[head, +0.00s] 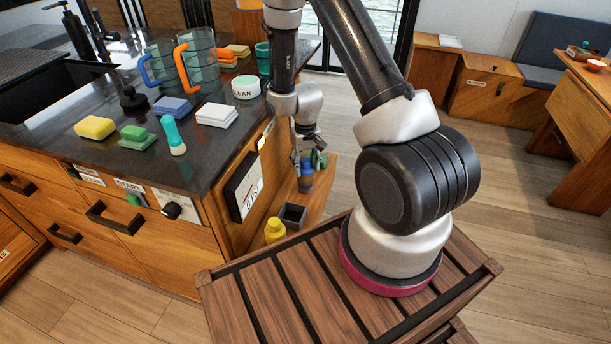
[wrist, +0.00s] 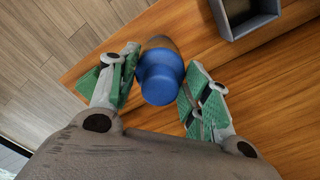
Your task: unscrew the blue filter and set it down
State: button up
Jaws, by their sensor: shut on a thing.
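The blue filter (head: 307,171) is at the end of the counter, above the low wooden ledge. In the wrist view the blue filter (wrist: 160,78) is rounded, with a brownish-grey part behind its far end. My gripper (head: 312,161) is at the filter from above. In the wrist view my gripper (wrist: 160,88) has its green pads on either side of the blue body, shut on it. The gripper partly hides the filter in the head view, and I cannot tell whether its threads are engaged.
A dark grey open bin (head: 292,215) sits on the wooden ledge (head: 318,205), with a yellow bottle (head: 275,230) beside it. A display panel (head: 244,187) is on the counter's end. Sponges, cloths and jugs crowd the dark countertop (head: 95,165).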

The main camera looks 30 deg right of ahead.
jog(key=shift+n, duration=1)
jog(key=shift+n, duration=0.9)
jog(key=o, duration=1.1)
jog(key=shift+o, duration=0.2)
jog(key=shift+m, duration=0.9)
